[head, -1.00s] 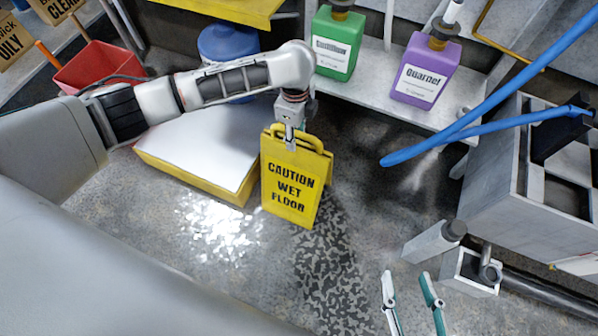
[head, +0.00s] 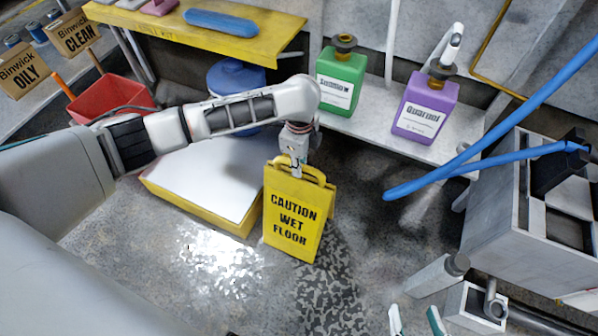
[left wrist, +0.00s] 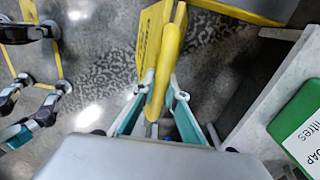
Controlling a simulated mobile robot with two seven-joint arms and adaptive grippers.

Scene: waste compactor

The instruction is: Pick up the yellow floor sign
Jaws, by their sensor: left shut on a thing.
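The yellow floor sign (head: 292,215), marked "CAUTION WET FLOOR", stands upright in the middle of the head view. I cannot tell whether its feet touch the floor. My left gripper (head: 297,170) is at its top, shut on the handle. In the left wrist view, the sign's yellow handle (left wrist: 170,55) runs between the fingers of my left gripper (left wrist: 161,92). My right gripper (head: 416,320) shows only its fingertips at the bottom edge of the head view; they are apart, with nothing between them.
A white-topped yellow block (head: 205,185) lies left of the sign. A green jug (head: 340,80) and a purple jug (head: 424,110) stand on a low shelf behind. A blue hose (head: 470,150) and a grey machine (head: 500,200) are at right. Floor in front is clear.

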